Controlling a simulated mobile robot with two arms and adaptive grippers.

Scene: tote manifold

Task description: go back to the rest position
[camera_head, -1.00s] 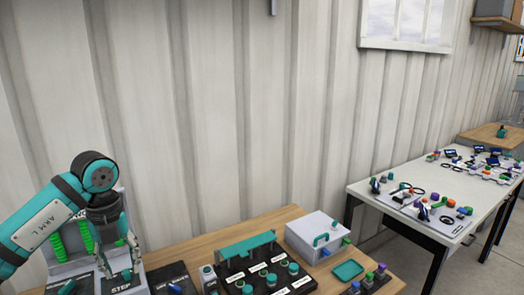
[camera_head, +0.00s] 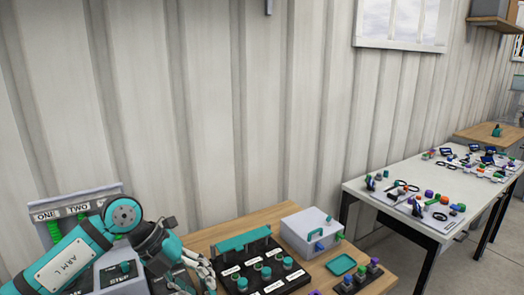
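My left arm comes in from the left, with its teal link marked ARM L. My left gripper (camera_head: 203,270) points down and right, at the left end of the wooden bench (camera_head: 210,237). It is beside the black board with teal-topped parts (camera_head: 265,270). Its fingers are small and partly cut by the frame, so I cannot tell whether they are open or shut. Behind the arm stands a grey rack marked ONE and TWO (camera_head: 75,208) with green coils, partly hidden by the arm. My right gripper is not in view.
A white box (camera_head: 311,232) with a teal handle, a teal tray (camera_head: 341,265) and a dark block with coloured knobs (camera_head: 360,276) stand on the bench. A white table (camera_head: 400,222) with many small parts is to the right. A corrugated wall rises behind.

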